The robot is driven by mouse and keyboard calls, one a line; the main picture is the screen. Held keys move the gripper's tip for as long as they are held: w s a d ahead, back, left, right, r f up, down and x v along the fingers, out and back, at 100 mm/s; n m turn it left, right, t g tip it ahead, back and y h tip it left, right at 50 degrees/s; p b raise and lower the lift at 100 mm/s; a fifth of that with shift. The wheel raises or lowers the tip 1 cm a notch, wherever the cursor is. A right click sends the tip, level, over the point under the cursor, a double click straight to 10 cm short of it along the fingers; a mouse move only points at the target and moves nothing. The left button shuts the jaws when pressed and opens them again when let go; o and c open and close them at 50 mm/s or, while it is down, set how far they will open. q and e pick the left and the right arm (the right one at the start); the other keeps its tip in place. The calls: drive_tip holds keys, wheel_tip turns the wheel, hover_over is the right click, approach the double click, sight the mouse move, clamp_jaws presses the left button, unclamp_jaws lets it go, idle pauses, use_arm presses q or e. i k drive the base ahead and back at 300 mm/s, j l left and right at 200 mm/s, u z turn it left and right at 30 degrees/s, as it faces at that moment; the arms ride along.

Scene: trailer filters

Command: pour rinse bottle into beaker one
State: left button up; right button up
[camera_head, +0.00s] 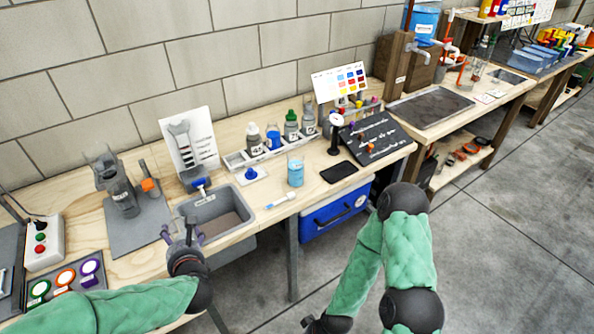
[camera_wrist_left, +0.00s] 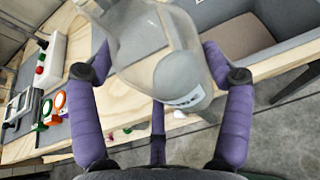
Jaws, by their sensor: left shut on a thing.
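My left gripper (camera_head: 185,237) is in front of the sink, near the table's front edge, its purple fingers pointing up. In the left wrist view the fingers (camera_wrist_left: 168,90) are shut around a translucent grey bottle (camera_wrist_left: 183,75) with a small white label, which looks like the rinse bottle; it is tilted in that view. The bottle barely shows in the head view. A beaker with blue liquid (camera_head: 295,173) stands right of the sink. A tall clear vessel (camera_head: 120,190) stands on a grey board. I cannot tell which vessel is beaker one. My right gripper (camera_head: 325,323) is partly cut off at the bottom edge.
The grey sink (camera_head: 215,213) lies just behind my left gripper. A bottle tray (camera_head: 240,158) holds several bottles near the wall. A button box (camera_head: 42,245) stands at far left. A blue cooler (camera_head: 335,208) sits under the table. A black phone-like slab (camera_head: 339,172) lies beside the beaker.

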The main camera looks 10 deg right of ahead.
sight(295, 160)
drive_tip(key=k+u, duration=0.15)
drive_tip(key=u, duration=0.25)
drive_tip(key=k+u, duration=0.15)
drive_tip(key=u, duration=0.3)
drive_tip(key=i+l+u, duration=0.2)
drive_tip(key=l, duration=0.55)
drive_tip(key=l+u, duration=0.15)
drive_tip(key=l, duration=1.05)
drive_tip(key=i+l, duration=0.1)
drive_tip(key=l, duration=0.35)
